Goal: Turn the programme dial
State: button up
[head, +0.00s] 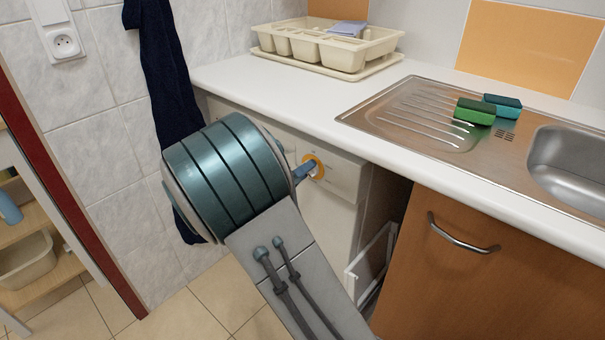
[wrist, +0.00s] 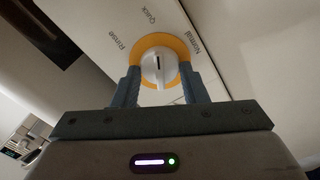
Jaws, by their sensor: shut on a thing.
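The programme dial (wrist: 159,66) is a white knob on an orange ring, on the white front panel of an appliance under the counter. The words Rinse, Quick and Normal stand around it in the wrist view. A dark mark on the knob points up in that view, roughly toward Quick. My gripper (wrist: 160,84) is shut on the dial, one finger on each side of it. In the head view the dial (head: 315,168) shows beside my gripper (head: 305,170), and my arm hides part of the panel.
The white worktop (head: 270,95) runs above the panel. A beige dish rack (head: 330,50) and a steel sink (head: 570,165) with sponges (head: 475,111) stand on it. A dark cloth (head: 165,80) hangs at the left. A wooden cupboard door (head: 470,275) with a handle is at the right.

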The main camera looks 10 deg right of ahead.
jog(key=o, duration=0.9)
jog(key=shift+o, duration=0.2)
jog(key=p+v, duration=0.1)
jog(key=v, duration=1.2)
jog(key=shift+s+a+p, duration=0.25)
jog(key=shift+a+p, duration=0.1)
jog(key=s+d+r+m+g+y+p, duration=0.2)
jog(key=s+d+r+g+y+p, duration=0.3)
jog(key=s+d+r+g+p, duration=0.75)
jog(key=s+r+t+y+p, duration=0.2)
jog(key=s+r+y+p, duration=0.1)
jog(key=r+p, duration=0.3)
jog(key=s+r+t+y+p, duration=0.2)
jog(key=s+r+y+p, duration=0.2)
jog(key=r, duration=0.4)
jog(key=y+p, duration=0.1)
jog(key=y, duration=0.1)
jog(key=shift+a+r+n+t+y+p, duration=0.15)
jog(key=shift+a+n+t+y+p, duration=0.15)
jog(key=shift+a+t+p, duration=0.1)
